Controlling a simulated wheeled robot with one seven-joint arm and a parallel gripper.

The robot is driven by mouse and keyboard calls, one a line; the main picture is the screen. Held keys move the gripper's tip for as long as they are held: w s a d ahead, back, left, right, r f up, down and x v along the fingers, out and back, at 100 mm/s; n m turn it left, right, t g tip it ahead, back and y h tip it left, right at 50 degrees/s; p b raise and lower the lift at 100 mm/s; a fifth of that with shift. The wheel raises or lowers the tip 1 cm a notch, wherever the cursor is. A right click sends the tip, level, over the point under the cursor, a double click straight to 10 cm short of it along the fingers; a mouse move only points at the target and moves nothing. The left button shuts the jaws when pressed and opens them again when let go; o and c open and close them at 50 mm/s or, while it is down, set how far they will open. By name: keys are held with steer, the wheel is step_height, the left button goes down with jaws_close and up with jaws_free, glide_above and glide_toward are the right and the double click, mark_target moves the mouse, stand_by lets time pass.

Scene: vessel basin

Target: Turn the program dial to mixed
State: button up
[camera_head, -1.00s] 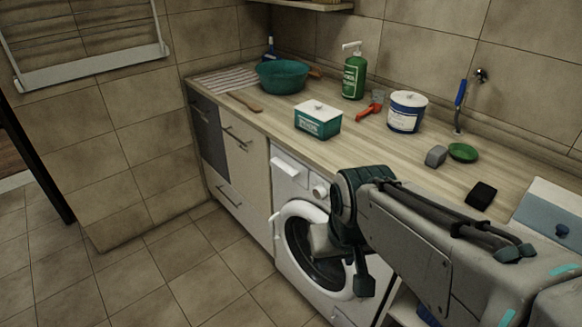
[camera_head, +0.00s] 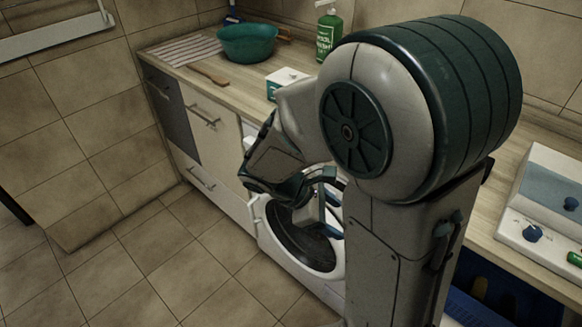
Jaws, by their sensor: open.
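The front-loading washing machine (camera_head: 262,232) stands under the counter, its white round door ring around dark glass. Its control panel is mostly hidden behind my arm, and I cannot see the program dial or its setting. My gripper (camera_head: 290,190) is in front of the upper part of the machine, just above the door, and is open. My arm hides much of the space around it, so I cannot tell whether the fingers touch the dial.
A white unit with blue knobs (camera_head: 533,233) is at the right. The tiled floor at left is clear.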

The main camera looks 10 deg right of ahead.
steer(key=w+a+f+n+t+h+b, duration=0.15)
steer(key=w+a+f+n+t, duration=0.45)
steer(key=n, duration=0.6)
steer(key=w+a+f+n+t+h+b, duration=0.1)
steer(key=w+a+f+n+t+h, duration=0.2)
steer(key=w+a+f+n+t, duration=0.55)
steer(key=w+d+r+n+g, duration=0.1)
steer(key=w+d+r+n, duration=0.1)
steer(key=w+d+r, duration=0.2)
steer(key=w+d, duration=0.3)
steer(key=d, duration=0.4)
steer(key=shift+w+d+p, duration=0.3)
steer(key=shift+d, duration=0.05)
steer(key=shift+n, duration=0.25)
steer(key=c, duration=1)
steer(key=shift+f, duration=0.1)
